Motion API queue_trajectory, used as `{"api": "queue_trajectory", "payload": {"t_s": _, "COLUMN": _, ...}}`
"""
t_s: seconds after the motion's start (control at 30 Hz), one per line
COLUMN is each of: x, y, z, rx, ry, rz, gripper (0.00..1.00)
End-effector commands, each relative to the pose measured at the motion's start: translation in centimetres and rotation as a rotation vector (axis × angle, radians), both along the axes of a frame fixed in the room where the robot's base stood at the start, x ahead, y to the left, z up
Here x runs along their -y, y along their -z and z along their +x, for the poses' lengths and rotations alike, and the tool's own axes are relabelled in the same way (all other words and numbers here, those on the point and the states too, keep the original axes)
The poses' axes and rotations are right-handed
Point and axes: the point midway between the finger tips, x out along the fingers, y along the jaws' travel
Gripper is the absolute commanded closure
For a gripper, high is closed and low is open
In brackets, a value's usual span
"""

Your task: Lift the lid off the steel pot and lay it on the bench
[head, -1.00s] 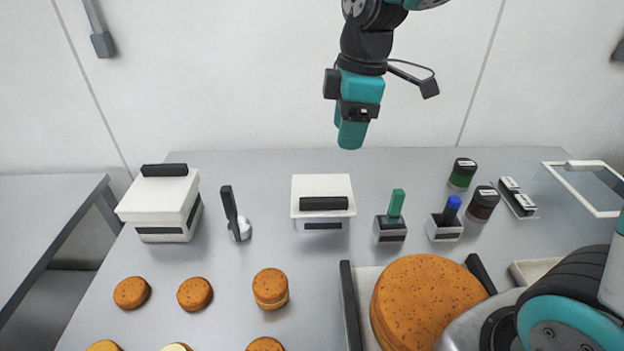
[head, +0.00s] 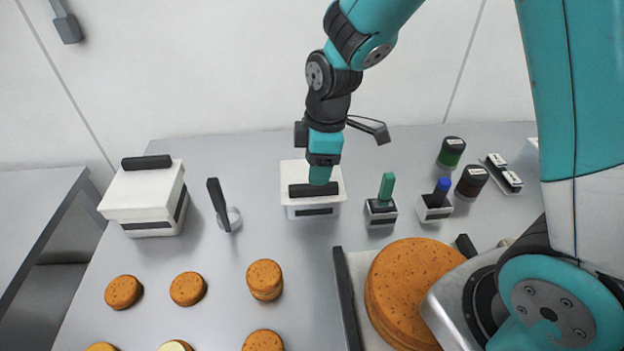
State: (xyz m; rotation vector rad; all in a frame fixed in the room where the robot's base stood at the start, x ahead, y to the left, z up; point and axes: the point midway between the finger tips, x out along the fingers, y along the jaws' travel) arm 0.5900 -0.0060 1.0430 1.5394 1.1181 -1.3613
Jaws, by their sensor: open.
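I see no steel pot in the head view. Two white lidded boxes stand on the grey bench (head: 230,300). The middle white box (head: 325,205) has a white lid (head: 292,172) with a black bar handle (head: 300,190). My gripper (head: 320,181) is open, pointing down at this lid, its teal fingers overlapping the right half of the handle in the picture. Whether they straddle or touch it, I cannot tell. The left white box (head: 150,212) is larger and has its lid (head: 140,182) on, with a black handle (head: 147,162).
A black-handled tool (head: 218,200) stands left of the middle box. Green-handled (head: 387,187) and blue-handled (head: 442,187) tools stand in small holders to its right. Dark jars (head: 471,181) stand farther right. Small brown rounds (head: 188,289) and a large brown round (head: 405,285) are in front.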

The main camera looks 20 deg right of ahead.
Motion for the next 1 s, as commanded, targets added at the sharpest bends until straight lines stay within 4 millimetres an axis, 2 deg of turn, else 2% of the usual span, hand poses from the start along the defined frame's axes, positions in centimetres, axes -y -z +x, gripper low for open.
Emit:
{"api": "queue_trajectory", "payload": {"t_s": 0.3, "x": -0.6, "y": 4.2, "z": -0.3, "rx": -0.006, "ry": 0.000, "rz": -0.001, "gripper": 0.49}}
{"api": "queue_trajectory", "payload": {"t_s": 0.6, "x": -0.7, "y": 4.8, "z": -0.2, "rx": -0.001, "ry": 0.001, "rz": -0.001, "gripper": 0.49}}
{"api": "queue_trajectory", "payload": {"t_s": 0.67, "x": -0.7, "y": 4.8, "z": -0.2, "rx": -0.001, "ry": 0.001, "rz": -0.001, "gripper": 0.60}}
{"api": "queue_trajectory", "payload": {"t_s": 0.83, "x": -0.7, "y": 4.8, "z": -0.2, "rx": -0.001, "ry": 0.001, "rz": -0.001, "gripper": 0.99}}
{"api": "queue_trajectory", "payload": {"t_s": 1.0, "x": -0.7, "y": 4.8, "z": -0.2, "rx": -0.001, "ry": 0.001, "rz": 0.000, "gripper": 1.00}}
